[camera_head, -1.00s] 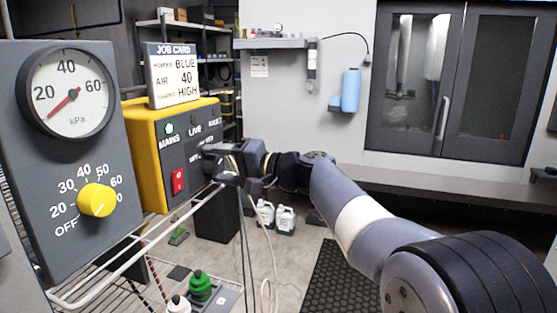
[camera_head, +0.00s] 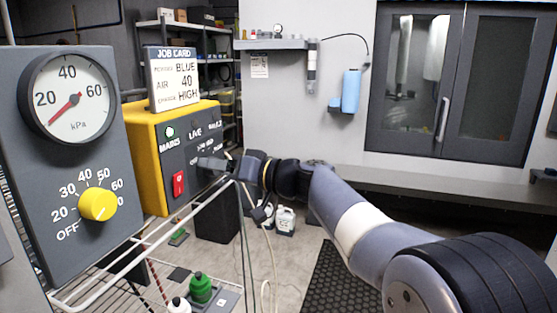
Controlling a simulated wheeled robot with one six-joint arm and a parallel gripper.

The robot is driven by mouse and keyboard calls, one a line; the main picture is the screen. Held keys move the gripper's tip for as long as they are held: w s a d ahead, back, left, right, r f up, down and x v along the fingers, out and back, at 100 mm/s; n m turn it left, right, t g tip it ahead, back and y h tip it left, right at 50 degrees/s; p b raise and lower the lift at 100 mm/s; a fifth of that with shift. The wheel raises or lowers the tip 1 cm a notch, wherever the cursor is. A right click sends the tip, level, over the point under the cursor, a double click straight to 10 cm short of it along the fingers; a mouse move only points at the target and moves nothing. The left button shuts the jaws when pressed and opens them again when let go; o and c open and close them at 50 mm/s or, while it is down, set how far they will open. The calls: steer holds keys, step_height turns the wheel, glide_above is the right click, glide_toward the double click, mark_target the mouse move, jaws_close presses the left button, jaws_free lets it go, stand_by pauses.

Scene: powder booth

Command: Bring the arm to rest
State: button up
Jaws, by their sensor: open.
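My arm stretches from the lower right of the head view to the middle. My gripper (camera_head: 234,186) is open and empty. One finger points left in front of the yellow control box (camera_head: 148,160), and the other hangs lower, in front of a white jug. I cannot tell whether the left finger touches the box face. The box has a red switch (camera_head: 178,184) and a pale green lamp marked MAINS (camera_head: 169,132). Part of its lower right face is hidden by the gripper.
A grey panel at left carries a kPa gauge (camera_head: 72,98), needle below 20, and a yellow knob (camera_head: 97,204). A wire rack (camera_head: 150,240) with bottles stands below my gripper. Jugs (camera_head: 285,221) stand on the floor. A job card (camera_head: 172,78) sits atop the box.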

steer(key=shift+n, duration=0.6)
steer(key=shift+p, duration=0.3)
